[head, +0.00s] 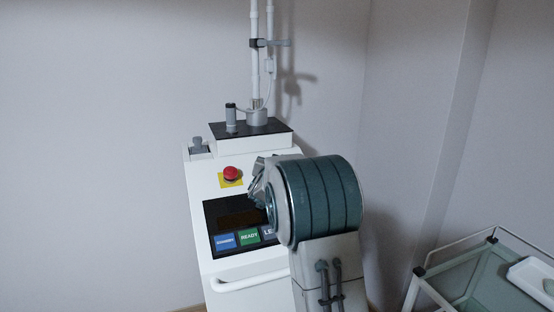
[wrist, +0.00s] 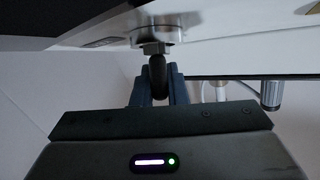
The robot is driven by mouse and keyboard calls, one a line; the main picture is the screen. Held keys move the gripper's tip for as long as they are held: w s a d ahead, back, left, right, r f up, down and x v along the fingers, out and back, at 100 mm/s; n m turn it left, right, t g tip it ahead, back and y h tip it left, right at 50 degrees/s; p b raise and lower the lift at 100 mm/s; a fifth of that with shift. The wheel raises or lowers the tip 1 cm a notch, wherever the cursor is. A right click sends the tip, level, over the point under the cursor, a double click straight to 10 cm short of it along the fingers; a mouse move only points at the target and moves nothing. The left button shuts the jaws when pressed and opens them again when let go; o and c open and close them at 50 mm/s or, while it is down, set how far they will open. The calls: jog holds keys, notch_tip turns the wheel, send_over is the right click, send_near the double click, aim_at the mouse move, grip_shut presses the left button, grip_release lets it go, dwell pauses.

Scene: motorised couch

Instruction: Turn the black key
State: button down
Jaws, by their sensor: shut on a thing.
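The black key (wrist: 158,72) shows in the wrist view, set in a round metal lock (wrist: 154,38) on the panel. My gripper (wrist: 157,88) has its blue-grey fingers on either side of the key and is shut on it. The key's far end meets the lock's metal collar. In the head view my arm hides the key and the lock, and only part of my gripper's end shows beside the white console (head: 250,260). I cannot tell the key's turn angle.
The console has a red button (head: 231,173) on a yellow plate and a black panel with a blue button (head: 225,241) and a green button (head: 249,236). A white handle (head: 250,282) runs along its front. A pole (head: 254,60) rises behind. A cart (head: 480,265) stands at right.

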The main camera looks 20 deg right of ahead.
jog(key=shift+m+g+h+p, duration=1)
jog(key=shift+m+p, duration=0.3)
jog(key=shift+p, duration=1.35)
jog(key=shift+r+m+g+p, duration=0.1)
jog(key=shift+m+g+p, duration=0.2)
jog(key=shift+p, duration=0.5)
jog(key=shift+m+g+h+p, duration=0.8)
jog(key=shift+m+g+p, duration=0.25)
jog(key=shift+p, duration=1.25)
jog(key=shift+m+g+p, duration=0.25)
jog(key=shift+m+p, duration=0.2)
jog(key=shift+p, duration=0.15)
jog(key=shift+m+g+h+p, duration=0.5)
jog(key=shift+m+g+p, duration=0.25)
jog(key=shift+p, duration=0.9)
jog(key=c, duration=1.4)
grip_release()
jog(key=shift+o, duration=0.2)
jog(key=shift+s, duration=0.1)
